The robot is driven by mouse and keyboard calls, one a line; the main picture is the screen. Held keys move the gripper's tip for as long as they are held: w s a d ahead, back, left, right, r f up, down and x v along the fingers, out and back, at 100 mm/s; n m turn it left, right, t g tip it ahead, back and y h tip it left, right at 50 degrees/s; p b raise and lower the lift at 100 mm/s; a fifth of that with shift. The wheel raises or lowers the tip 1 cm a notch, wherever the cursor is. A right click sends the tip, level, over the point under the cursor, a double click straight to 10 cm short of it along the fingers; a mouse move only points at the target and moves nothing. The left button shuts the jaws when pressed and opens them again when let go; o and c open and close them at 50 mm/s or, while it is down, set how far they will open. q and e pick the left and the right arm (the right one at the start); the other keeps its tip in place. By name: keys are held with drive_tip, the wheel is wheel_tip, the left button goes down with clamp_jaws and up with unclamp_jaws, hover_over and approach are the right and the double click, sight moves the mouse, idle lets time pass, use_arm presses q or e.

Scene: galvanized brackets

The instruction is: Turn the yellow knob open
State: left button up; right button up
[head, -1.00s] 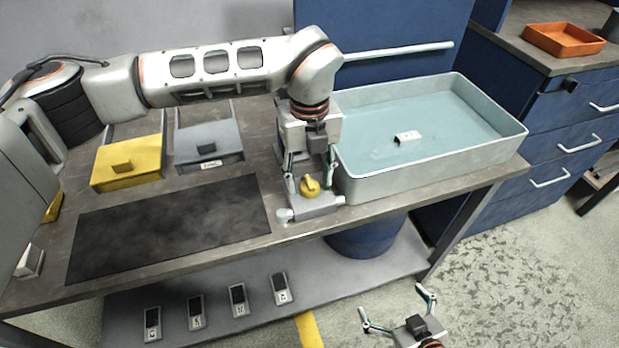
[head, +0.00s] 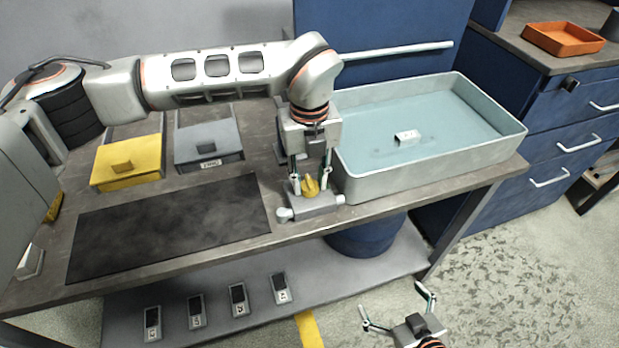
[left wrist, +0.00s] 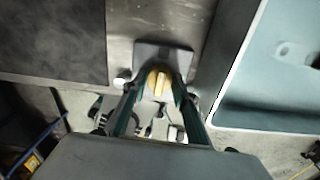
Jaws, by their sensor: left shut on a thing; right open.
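The yellow knob (head: 310,187) sits on a grey base (head: 313,206) at the front edge of the bench, beside the basin. My left gripper (head: 311,182) points down over it with a finger on each side, shut on the knob. In the left wrist view the knob (left wrist: 158,84) lies between the two fingertips, its ridge running roughly up and down the picture. The fingers partly hide it in the head view. My right gripper (head: 397,308) is open and empty, low in front of the bench.
A pale basin (head: 432,170) with a small metal bracket (head: 407,137) in bluish liquid stands right of the knob. A dark mat (head: 170,226) lies to the left. A yellow drawer box (head: 127,175) and a grey one (head: 208,153) stand behind the mat.

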sight(309, 180)
use_arm(q)
drive_tip(key=m, duration=0.4)
drive_tip(key=shift+m, duration=0.4)
drive_tip(key=m, duration=0.4)
drive_tip(key=shift+r, duration=0.1)
drive_tip(key=m, duration=0.5)
drive_tip(key=shift+m, duration=1.7)
drive_tip(key=o, duration=1.1)
wheel_tip(309, 180, up, 12)
